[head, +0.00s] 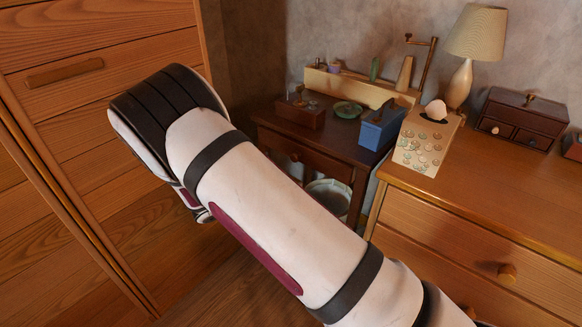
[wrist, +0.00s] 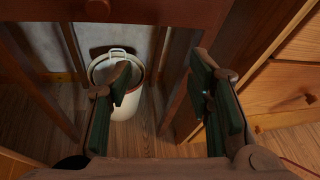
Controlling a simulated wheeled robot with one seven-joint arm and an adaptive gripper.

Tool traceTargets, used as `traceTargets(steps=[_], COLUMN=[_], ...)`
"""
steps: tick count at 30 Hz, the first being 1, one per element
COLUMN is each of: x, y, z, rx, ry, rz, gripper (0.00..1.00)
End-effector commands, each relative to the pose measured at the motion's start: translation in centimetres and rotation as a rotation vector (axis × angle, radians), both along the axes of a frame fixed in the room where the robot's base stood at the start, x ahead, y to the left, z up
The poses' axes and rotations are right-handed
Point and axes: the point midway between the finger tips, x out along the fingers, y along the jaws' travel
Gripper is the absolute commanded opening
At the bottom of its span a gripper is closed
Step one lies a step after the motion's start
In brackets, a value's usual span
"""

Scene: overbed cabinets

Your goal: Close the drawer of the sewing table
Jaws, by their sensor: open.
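The dark sewing table (head: 338,147) stands against the back wall in the head view, with small items on its top. Its drawer front (head: 311,163) faces me under the tabletop, partly hidden by my arm; how far it is pulled out is hard to tell. In the wrist view, a reddish-brown wooden front with a round knob (wrist: 97,9) crosses the top edge. My gripper (wrist: 164,76) is open and empty below that front, pointing toward the space under the table. My gripper is hidden behind my arm in the head view.
A white pail (wrist: 122,88) stands on the floor under the table. A light wood dresser (head: 455,225) with a lamp (head: 475,45) stands close on the right. A tall wooden cabinet (head: 90,130) is on the left. A blue box (head: 381,128) sits on the table.

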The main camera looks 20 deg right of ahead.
Motion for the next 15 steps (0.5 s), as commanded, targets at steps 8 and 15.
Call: traceTargets(steps=[8, 15], x=[1.5, 2.3], y=[6.9, 6.7], z=[0.2, 0.5], rx=[-0.189, -0.205], ry=[-0.280, -0.319], rz=[0.173, 0.193], gripper=[0.47, 0.47])
